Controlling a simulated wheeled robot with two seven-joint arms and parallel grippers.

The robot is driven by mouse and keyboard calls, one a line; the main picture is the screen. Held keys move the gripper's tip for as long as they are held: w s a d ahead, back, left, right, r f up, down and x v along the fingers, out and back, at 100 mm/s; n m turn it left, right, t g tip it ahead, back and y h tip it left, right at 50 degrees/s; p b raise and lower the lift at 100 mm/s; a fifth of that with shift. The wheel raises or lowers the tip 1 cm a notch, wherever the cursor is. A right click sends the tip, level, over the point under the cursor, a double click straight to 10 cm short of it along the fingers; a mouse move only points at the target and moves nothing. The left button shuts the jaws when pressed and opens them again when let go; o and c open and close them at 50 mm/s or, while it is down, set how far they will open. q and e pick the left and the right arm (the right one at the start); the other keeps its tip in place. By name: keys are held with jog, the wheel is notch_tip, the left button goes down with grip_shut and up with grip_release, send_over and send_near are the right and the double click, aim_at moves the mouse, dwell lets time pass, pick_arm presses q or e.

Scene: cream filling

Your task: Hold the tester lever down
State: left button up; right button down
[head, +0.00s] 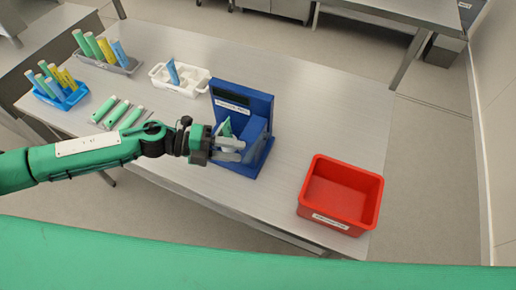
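The blue tester (258,101) stands on the metal table, with a dark display strip and a white label on its upright back panel. A green and white tube (227,127) sits in it, partly hidden by my gripper. A blue block (255,134) at the tester's right front may be the lever; I cannot tell how far down it is. My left gripper (236,151) is at the tester's front left, its grey fingers close to the tube and the blue block. I cannot tell whether the fingers touch or hold anything. My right gripper is not in view.
An empty red bin (343,181) stands at the table's right front. A white tray (190,88) holding a blue tube is behind the tester. A grey rack (117,67) and a blue rack (68,101) hold several tubes. Several green tubes (121,115) lie at left.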

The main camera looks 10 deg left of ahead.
aim_at(252, 152)
pick_arm(q)
jog(key=p+x, duration=0.1)
jog(key=x, duration=0.4)
jog(key=shift+d+p, duration=0.15)
jog(key=shift+p, duration=0.2)
jog(key=shift+x, duration=0.75)
jog(key=shift+f, duration=0.1)
grip_shut()
